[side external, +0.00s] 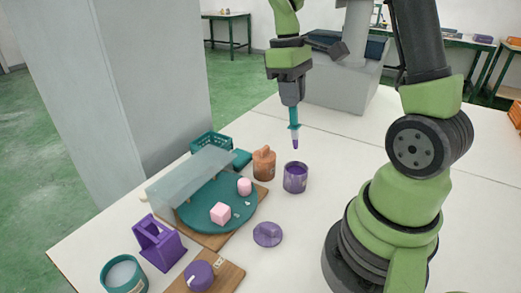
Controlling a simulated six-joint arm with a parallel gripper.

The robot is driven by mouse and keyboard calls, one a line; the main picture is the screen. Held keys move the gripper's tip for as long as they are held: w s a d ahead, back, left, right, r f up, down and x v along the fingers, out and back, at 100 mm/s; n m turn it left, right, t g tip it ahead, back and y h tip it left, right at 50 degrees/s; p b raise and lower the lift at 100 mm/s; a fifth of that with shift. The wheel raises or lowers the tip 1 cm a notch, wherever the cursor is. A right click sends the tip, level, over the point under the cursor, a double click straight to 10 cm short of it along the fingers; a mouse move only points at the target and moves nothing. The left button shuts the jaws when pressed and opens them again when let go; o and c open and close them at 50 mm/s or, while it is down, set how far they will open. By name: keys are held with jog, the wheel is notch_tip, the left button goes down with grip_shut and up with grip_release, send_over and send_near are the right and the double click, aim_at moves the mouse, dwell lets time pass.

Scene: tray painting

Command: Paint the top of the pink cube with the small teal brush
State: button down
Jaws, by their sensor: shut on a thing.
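My gripper (292,98) is shut on the small teal brush (294,117), which hangs nearly upright with its purple tip pointing down. The tip is in the air above the purple paint pot (295,181), apart from it. The pink cube (220,213) sits on the round teal tray (240,217), to the left of and lower in the picture than the brush. A smaller, rounded pink piece (244,187) sits on the same tray behind the cube. The cube's top looks pink.
A translucent panel (188,180) stands along the tray's left side. An orange jug (264,164) stands beside the pot. A purple disc (267,234), purple holder (160,245), teal cup (123,273) and purple knob (200,275) lie in front. A teal basket (210,143) is behind.

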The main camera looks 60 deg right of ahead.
dwell(0.4)
jog(key=w+a+f+y, duration=0.1)
jog(key=w+a+f, duration=0.1)
jog(key=a, duration=0.6)
jog(key=w+a+f+y, duration=0.1)
jog(key=w+a, duration=0.3)
jog(key=a, duration=0.4)
jog(key=shift+w+a+f, duration=0.15)
jog(key=shift+a+f, duration=0.1)
jog(key=shift+f, duration=1)
jog(key=shift+a, duration=0.2)
jog(key=shift+d, duration=0.5)
dwell(0.5)
jog(key=shift+a, duration=0.1)
